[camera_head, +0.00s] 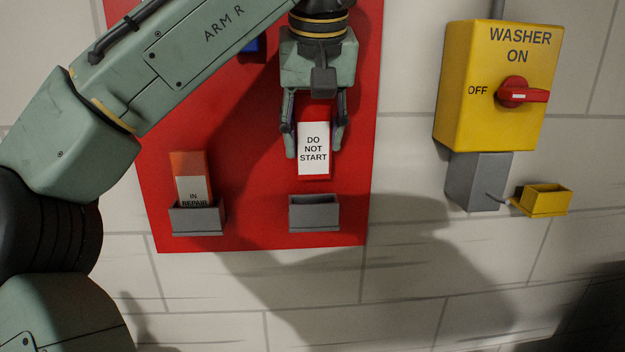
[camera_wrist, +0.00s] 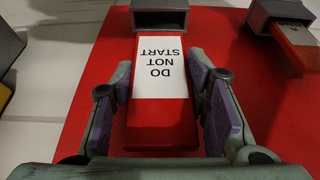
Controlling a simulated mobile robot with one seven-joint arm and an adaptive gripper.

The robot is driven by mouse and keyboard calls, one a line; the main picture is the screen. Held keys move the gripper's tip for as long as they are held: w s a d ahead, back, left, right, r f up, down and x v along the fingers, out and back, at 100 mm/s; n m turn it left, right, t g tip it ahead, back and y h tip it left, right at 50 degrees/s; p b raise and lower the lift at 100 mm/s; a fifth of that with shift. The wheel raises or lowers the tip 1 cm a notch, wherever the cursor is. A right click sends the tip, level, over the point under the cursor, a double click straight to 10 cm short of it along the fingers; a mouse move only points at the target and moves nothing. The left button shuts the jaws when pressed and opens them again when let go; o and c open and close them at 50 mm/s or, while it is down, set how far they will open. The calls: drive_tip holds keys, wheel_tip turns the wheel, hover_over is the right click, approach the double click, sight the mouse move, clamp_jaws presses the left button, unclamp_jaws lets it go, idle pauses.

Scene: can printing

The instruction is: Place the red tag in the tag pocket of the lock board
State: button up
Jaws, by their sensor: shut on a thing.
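The red tag (camera_head: 314,148) has a white label reading "DO NOT START". My gripper (camera_head: 315,150) is shut on its side edges and holds it upright in front of the red lock board (camera_head: 260,190). The tag also shows in the wrist view (camera_wrist: 162,100) between my two fingers (camera_wrist: 165,105). A grey, empty-looking pocket (camera_head: 315,213) on the board is directly below the tag, with a small gap between them. This pocket shows at the top of the wrist view (camera_wrist: 160,17).
An orange "IN REPAIR" tag (camera_head: 191,166) stands in the left grey pocket (camera_head: 197,219). A yellow switch box (camera_head: 485,90) with a red knob (camera_head: 522,94) is on the tiled wall at right. A small yellow holder (camera_head: 543,200) is below it. A blue object (camera_head: 250,46) is partly hidden by my arm.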

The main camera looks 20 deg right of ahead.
sight(314, 178)
drive_tip(key=shift+b+x, duration=0.35)
drive_tip(key=shift+x, duration=0.85)
drive_tip(key=f, duration=0.3)
drive_tip(key=shift+s+f+p, duration=0.25)
drive_tip(key=shift+f+p, duration=0.05)
drive_tip(key=shift+p, duration=0.1)
drive_tip(key=shift+w+f+p, duration=0.2)
drive_tip(key=shift+f+p, duration=0.15)
drive_tip(key=shift+f, duration=0.2)
drive_tip(key=shift+d, duration=0.1)
drive_tip(key=shift+f, duration=0.1)
drive_tip(key=shift+s+f+b, duration=0.15)
drive_tip(key=shift+f+b, duration=0.35)
drive_tip(key=shift+f, duration=0.1)
drive_tip(key=o, duration=1.1)
drive_tip(key=shift+f, duration=0.25)
